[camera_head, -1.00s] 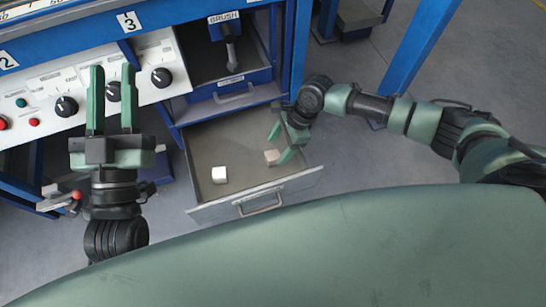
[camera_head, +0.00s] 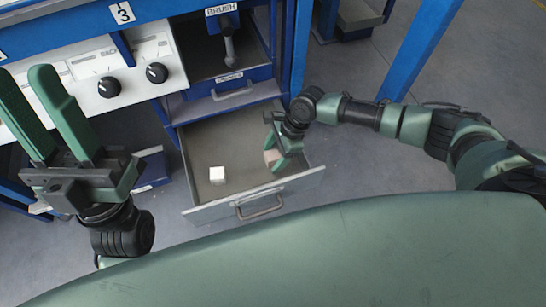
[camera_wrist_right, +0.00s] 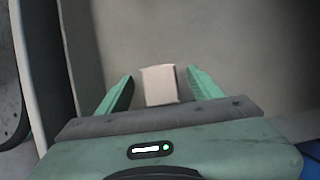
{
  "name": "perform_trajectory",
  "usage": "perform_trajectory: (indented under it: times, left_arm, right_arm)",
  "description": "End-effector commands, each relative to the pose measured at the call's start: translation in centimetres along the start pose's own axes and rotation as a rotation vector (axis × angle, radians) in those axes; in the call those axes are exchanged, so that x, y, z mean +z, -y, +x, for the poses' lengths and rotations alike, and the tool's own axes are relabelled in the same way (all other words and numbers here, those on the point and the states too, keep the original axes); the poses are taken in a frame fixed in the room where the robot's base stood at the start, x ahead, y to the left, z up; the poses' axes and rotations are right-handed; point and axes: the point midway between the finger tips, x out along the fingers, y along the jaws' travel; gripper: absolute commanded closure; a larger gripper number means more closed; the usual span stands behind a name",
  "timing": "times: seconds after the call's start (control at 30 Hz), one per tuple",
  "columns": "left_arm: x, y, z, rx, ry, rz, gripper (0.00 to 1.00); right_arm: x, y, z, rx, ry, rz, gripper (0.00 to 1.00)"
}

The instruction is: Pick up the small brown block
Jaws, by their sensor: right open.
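The small brown block (camera_head: 271,156) lies in the open grey drawer (camera_head: 205,214), near its right side. In the right wrist view the block (camera_wrist_right: 159,85) looks pale brown and sits between the two green fingers, with a gap on each side. My right gripper (camera_head: 276,160) is open and reaches down into the drawer around the block, partly hiding it in the head view. My left gripper (camera_head: 52,105) is at the left, its two fingers apart with nothing between them, well away from the drawer.
A white block (camera_head: 217,175) lies in the left part of the drawer. The drawer handle (camera_head: 259,207) is at its front. Above are a blue compartment with a brush (camera_head: 229,50) and a panel with black knobs (camera_head: 109,87). Blue posts (camera_head: 408,50) stand at the right.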

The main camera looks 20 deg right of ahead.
Motion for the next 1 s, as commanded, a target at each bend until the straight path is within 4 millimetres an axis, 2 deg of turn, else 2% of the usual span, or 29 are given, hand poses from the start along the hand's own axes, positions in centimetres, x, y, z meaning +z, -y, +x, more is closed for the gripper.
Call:
perform_trajectory:
  times: [0.07,0.2,0.3,0.7,0.87,1.0]
  left_arm:
    - [0.0,0.0,0.0,0.000,0.001,0.000,0.66]
    - [0.0,0.0,0.0,0.000,0.001,0.000,0.66]
    - [0.0,0.0,0.0,0.000,0.002,0.000,0.66]
    - [0.4,0.0,0.2,0.000,0.020,0.001,0.66]
    - [2.5,0.2,0.3,-0.003,0.132,0.008,0.66]
    - [5.6,0.6,0.1,-0.008,0.295,0.017,0.66]
  right_arm:
    - [0.0,0.0,0.0,0.000,0.000,0.000,0.37]
    - [0.0,0.0,0.0,0.000,0.000,0.000,0.76]
    - [0.0,0.0,0.0,0.000,0.000,0.000,1.00]
    - [0.2,0.0,-0.4,-0.001,0.001,-0.001,1.00]
    - [0.6,0.1,-1.2,-0.002,0.002,-0.001,1.00]
    - [1.1,0.1,-2.6,-0.001,0.002,0.000,1.00]
